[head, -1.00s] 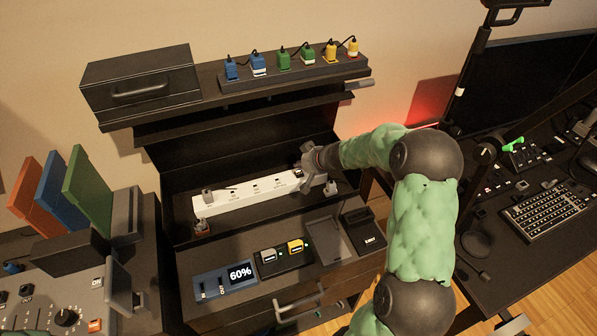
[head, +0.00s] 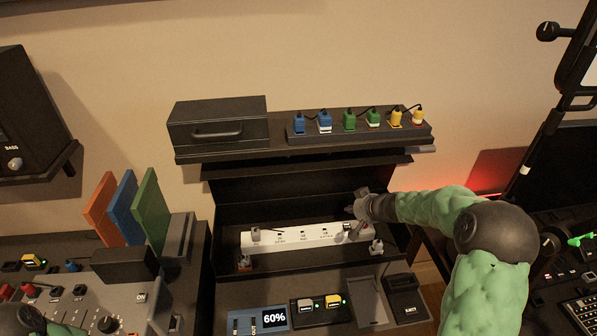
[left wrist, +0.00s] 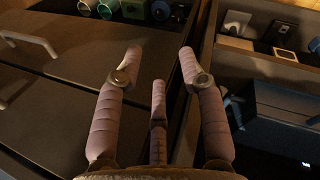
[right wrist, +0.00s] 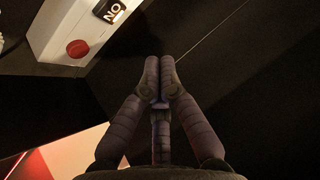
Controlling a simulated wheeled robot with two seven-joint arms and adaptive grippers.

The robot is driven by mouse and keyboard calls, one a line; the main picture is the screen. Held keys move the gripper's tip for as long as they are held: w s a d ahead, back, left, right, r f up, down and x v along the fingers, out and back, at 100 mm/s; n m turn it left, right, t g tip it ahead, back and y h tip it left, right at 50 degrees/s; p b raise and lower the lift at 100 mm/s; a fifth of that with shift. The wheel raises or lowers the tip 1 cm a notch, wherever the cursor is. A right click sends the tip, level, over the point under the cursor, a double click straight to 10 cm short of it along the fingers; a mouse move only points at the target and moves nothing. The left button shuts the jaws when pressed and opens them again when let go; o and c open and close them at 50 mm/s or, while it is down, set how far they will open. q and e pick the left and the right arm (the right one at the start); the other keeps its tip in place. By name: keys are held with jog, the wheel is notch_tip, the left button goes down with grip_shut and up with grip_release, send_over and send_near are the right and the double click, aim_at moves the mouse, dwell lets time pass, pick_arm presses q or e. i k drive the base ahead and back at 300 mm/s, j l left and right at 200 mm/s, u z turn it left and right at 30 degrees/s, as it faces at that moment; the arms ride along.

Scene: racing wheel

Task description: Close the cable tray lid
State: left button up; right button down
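The open cable tray (head: 230,268) is a dark trough under the shelf. A white power strip (head: 290,239) lies in it. A dark panel (head: 270,190) stands raised behind the strip and appears to be the lid. My right gripper (head: 358,203) is at the strip's right end, in front of this panel; I cannot tell whether it touches. In the right wrist view its fingers (right wrist: 160,65) are together with nothing seen between them. A white strip end with a red button shows there. My left gripper (left wrist: 160,60) is open and empty above dark drawer fronts.
Above the tray, a shelf holds a black box (head: 218,122) and a row of coloured plugs (head: 350,122). Below are a 60% display (head: 275,318) and an EJECT unit (head: 405,298). Coloured upright panels (head: 125,205) stand left.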

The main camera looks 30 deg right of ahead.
aim_at(274, 178)
jog(key=k+j, duration=0.25)
jog(key=k, duration=0.25)
jog(key=k+j, duration=0.2)
jog(key=k, duration=0.25)
